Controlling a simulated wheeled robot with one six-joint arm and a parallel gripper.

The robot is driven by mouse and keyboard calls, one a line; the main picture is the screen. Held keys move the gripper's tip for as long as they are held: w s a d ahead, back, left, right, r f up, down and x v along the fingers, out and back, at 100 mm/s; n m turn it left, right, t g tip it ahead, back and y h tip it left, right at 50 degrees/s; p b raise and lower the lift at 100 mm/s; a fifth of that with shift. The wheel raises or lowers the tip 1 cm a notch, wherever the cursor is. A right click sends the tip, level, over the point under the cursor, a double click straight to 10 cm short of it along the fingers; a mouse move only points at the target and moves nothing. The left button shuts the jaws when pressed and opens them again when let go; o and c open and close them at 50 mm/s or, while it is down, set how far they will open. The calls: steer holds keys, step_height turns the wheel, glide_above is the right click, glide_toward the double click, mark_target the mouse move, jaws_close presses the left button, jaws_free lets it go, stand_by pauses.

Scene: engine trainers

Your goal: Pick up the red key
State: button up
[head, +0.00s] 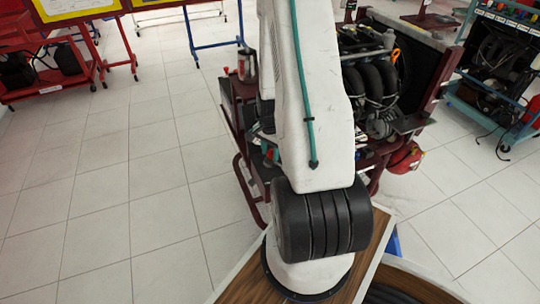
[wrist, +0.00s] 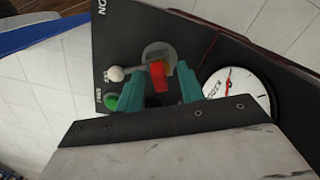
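The red key (wrist: 159,76) shows in the wrist view, set in a round grey mount (wrist: 158,52) on a black panel (wrist: 125,30). My gripper (wrist: 160,86) has two teal fingers, one to each side of the key. The fingers are apart and the key lies between them in the picture; I see no clear contact with it. The lower part of the key is hidden by the gripper body. In the head view my own arm covers the gripper and the key.
A white dial gauge (wrist: 236,95) with a red needle lies right of the fingers. A white-tipped switch (wrist: 115,74) and a green button (wrist: 111,101) are to the left. The engine trainer (head: 375,90) stands behind my arm; open tiled floor (head: 120,180) lies to its left.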

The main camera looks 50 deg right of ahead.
jaws_close()
stand_by(0.3)
